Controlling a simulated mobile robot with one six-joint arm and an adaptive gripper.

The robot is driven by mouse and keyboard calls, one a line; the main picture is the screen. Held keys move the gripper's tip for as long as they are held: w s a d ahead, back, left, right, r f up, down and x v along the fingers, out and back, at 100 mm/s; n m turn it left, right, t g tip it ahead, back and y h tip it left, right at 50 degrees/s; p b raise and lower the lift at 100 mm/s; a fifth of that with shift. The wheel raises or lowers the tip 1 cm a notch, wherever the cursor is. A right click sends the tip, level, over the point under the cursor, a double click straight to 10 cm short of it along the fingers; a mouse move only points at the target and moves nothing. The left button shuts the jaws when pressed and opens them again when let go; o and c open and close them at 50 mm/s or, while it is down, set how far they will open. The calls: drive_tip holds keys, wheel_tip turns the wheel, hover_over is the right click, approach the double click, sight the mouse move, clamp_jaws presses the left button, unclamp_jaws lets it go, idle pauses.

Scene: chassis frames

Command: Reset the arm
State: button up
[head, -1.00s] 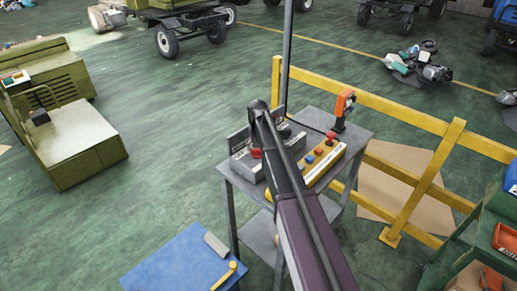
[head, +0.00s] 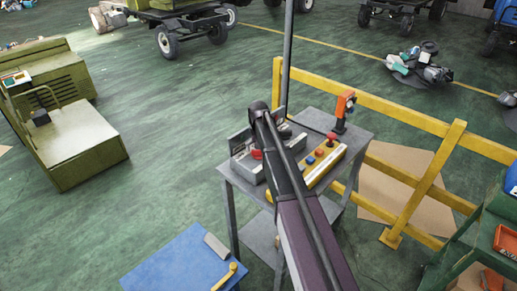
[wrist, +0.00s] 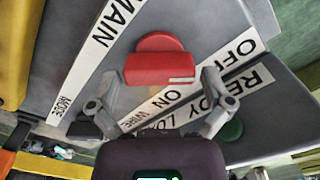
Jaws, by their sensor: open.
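A red rotary switch handle (wrist: 160,62) sits on a grey control box (head: 242,160) and shows large in the wrist view. Labels reading MAIN, OFF and ON lie around it. My gripper (wrist: 160,82) is open, with one finger to each side of the red handle. I cannot tell whether either finger touches it. In the head view my arm reaches over the cart to the box and hides most of my gripper. A green button (wrist: 231,130) shows beside the right finger, near a READY label.
The box stands on a grey cart (head: 352,135), beside a yellow button box (head: 325,170) and an orange-handled device (head: 344,108). A yellow railing (head: 420,118) runs close behind. A blue panel (head: 180,265) lies front left.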

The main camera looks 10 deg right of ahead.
drive_tip(key=s+n, duration=0.1)
drive_tip(key=s, duration=2.8)
drive_tip(key=shift+s+d+n, duration=0.15)
drive_tip(key=shift+n, duration=0.15)
